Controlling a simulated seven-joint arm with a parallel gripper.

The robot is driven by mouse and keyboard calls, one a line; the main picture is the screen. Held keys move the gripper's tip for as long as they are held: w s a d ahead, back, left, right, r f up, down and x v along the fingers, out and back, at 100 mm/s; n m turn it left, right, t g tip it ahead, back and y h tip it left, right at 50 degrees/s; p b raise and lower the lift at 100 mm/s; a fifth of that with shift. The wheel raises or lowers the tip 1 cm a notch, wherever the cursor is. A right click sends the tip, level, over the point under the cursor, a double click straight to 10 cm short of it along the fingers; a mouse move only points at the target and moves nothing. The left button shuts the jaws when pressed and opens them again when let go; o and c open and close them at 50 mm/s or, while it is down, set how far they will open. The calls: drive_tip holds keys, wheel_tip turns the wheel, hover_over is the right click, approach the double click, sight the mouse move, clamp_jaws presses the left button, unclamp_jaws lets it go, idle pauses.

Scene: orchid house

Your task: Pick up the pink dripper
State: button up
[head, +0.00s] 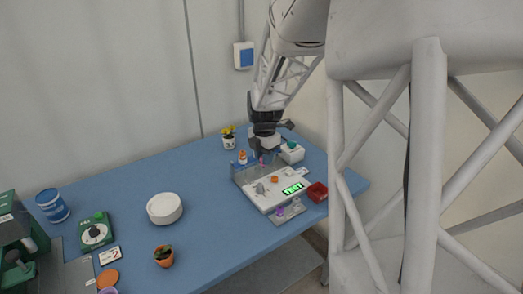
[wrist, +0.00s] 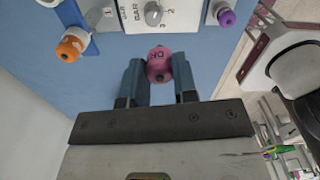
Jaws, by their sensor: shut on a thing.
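The pink dripper (wrist: 158,62) is a small round pink piece with dark lettering on it. In the wrist view it sits between the two blue-grey fingers of my gripper (wrist: 158,72), which is shut on it. In the head view my gripper (head: 263,151) is at the back of the blue table, with a bit of the pink dripper (head: 262,161) showing below it, close to the rear of a white panel device (head: 263,199). I cannot tell whether the dripper touches anything beneath it.
An orange-capped piece (wrist: 69,49) and a purple-capped piece (wrist: 227,17) flank the white panel in the wrist view. A red box (head: 317,192), a white box with a green top (head: 292,153) and a yellow-flowered pot (head: 229,142) stand nearby. The table's middle is mostly clear around a white round dish (head: 164,208).

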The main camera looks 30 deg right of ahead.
drive_tip(key=shift+s+a+r, duration=0.1)
drive_tip(key=shift+s+a, duration=0.2)
drive_tip(key=shift+s, duration=0.3)
drive_tip(key=shift+s+a+r, duration=0.1)
drive_tip(key=shift+s+a, duration=0.15)
drive_tip(key=shift+s, duration=0.35)
